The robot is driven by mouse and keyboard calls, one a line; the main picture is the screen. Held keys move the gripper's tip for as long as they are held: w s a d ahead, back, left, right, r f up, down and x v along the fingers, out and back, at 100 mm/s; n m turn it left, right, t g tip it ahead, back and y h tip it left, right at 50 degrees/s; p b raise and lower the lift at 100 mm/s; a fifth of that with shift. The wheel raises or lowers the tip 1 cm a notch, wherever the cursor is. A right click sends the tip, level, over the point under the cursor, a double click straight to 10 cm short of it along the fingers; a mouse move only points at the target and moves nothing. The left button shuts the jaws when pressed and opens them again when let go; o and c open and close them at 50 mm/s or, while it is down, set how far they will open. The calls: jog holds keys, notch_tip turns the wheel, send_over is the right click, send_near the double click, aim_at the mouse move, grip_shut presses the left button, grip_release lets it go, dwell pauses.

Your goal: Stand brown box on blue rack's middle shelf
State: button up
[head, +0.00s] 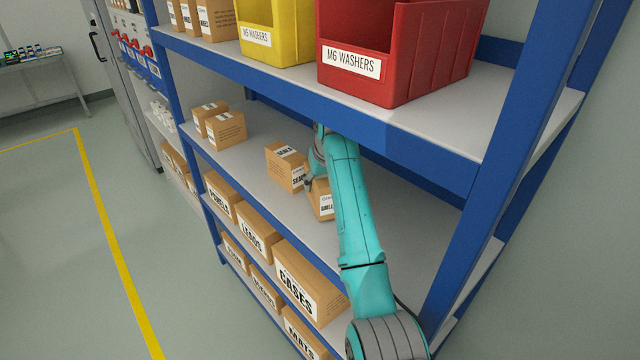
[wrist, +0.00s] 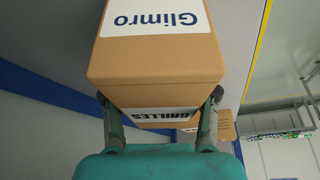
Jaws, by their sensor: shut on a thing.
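The brown box (head: 321,201), labelled "Glimro" and "GRILLES", is in my gripper (wrist: 160,96). In the wrist view the brown box (wrist: 155,62) fills the upper middle, with one finger on each side. In the head view my gripper (head: 314,180) is partly hidden by my teal arm, which also covers part of the box. The box is over the shelf (head: 262,197) of the blue rack (head: 455,255) just under the bin shelf. It looks upright in the head view. I cannot tell whether its bottom touches the shelf.
Another brown box (head: 285,166) stands close left of the held one. Two more boxes (head: 219,125) stand at the shelf's far left. The shelf above, with a red bin (head: 400,60) and a yellow bin (head: 275,30), overhangs my arm. Larger cartons (head: 300,285) fill the shelves below.

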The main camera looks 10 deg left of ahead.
jog(key=shift+a+f, duration=0.1)
jog(key=shift+f, duration=0.2)
jog(key=o, duration=1.4)
jog(key=shift+f, duration=0.15)
